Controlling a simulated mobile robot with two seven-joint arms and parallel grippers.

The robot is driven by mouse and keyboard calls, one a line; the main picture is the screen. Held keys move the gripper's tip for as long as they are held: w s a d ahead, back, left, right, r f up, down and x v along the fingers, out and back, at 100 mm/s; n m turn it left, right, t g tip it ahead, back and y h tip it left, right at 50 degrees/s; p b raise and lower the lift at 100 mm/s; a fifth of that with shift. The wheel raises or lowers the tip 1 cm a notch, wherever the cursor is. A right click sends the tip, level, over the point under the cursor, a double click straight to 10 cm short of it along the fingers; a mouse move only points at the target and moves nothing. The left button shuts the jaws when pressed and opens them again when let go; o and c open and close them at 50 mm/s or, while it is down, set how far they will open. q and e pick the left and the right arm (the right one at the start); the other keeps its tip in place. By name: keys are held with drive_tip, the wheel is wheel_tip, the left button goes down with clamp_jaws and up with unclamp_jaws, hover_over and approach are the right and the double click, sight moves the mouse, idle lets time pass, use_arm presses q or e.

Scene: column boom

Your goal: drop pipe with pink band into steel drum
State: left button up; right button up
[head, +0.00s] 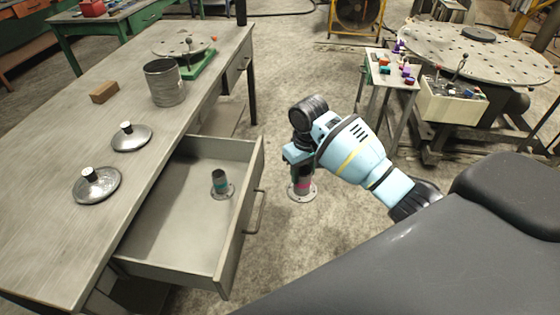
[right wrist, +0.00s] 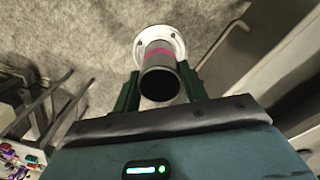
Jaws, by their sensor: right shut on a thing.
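The pipe with the pink band (head: 303,184) hangs below my right gripper (head: 299,160), with its round flange at the bottom. In the right wrist view the pipe (right wrist: 160,72) sits between the two green fingers of the right gripper (right wrist: 158,88), its dark open end toward the camera. The right gripper is shut on it, over the floor just right of the open drawer. The steel drum (head: 164,83) is a ribbed open cylinder standing upright on the workbench. My left gripper is not in view.
The drawer (head: 180,230) is pulled out and holds another flanged pipe with a teal band (head: 219,182). Two round lids with knobs (head: 97,185) (head: 131,137) and a brown block (head: 104,92) lie on the workbench (head: 60,235). A small side table (head: 385,70) stands at right.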

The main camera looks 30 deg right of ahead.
drive_tip(key=s+a+f, duration=0.2)
drive_tip(key=s+a, duration=0.3)
drive_tip(key=s, duration=0.3)
drive_tip(key=s+a+f+m+b, duration=0.1)
drive_tip(key=s+a+f, duration=0.2)
drive_tip(key=s, duration=0.6)
drive_tip(key=shift+a+f, duration=0.35)
drive_tip(key=shift+a, duration=0.85)
drive_tip(key=shift+s+d, duration=0.1)
